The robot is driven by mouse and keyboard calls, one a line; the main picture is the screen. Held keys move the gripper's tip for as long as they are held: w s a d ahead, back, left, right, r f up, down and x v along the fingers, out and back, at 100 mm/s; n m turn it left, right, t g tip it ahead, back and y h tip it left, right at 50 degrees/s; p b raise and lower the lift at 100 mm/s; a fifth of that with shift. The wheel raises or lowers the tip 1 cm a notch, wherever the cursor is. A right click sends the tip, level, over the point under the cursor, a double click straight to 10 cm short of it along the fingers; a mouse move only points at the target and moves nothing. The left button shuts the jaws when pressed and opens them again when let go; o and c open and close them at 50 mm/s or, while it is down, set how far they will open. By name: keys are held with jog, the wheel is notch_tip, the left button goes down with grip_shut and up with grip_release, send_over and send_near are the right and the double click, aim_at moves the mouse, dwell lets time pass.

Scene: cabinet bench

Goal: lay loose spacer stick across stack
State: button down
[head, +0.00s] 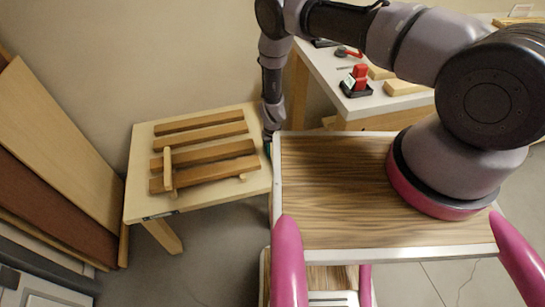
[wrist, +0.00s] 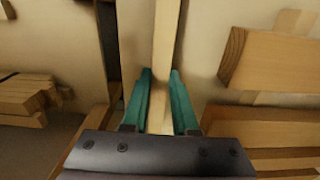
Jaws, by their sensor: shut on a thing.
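My gripper (wrist: 161,88) has teal fingers on both sides of a pale, narrow spacer stick (wrist: 166,35) and is shut on it. The stick runs up and away in the wrist view. In the head view my gripper (head: 268,148) is at the right edge of the low table, beside the stack; the held stick cannot be made out there. The stack of brown boards (head: 210,152) lies on that table, with a pale stick (head: 168,168) across the left part of the nearer boards. Board ends (wrist: 280,62) show at the right in the wrist view.
The low pale table (head: 140,155) has bare strips around the boards. Tall panels (head: 55,150) lean on the wall at left. A white-topped bench (head: 330,68) at the back holds a red-and-black item (head: 358,80) and wood blocks (head: 403,87).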

notch_tip(320, 180, up, 10)
dwell(0.9)
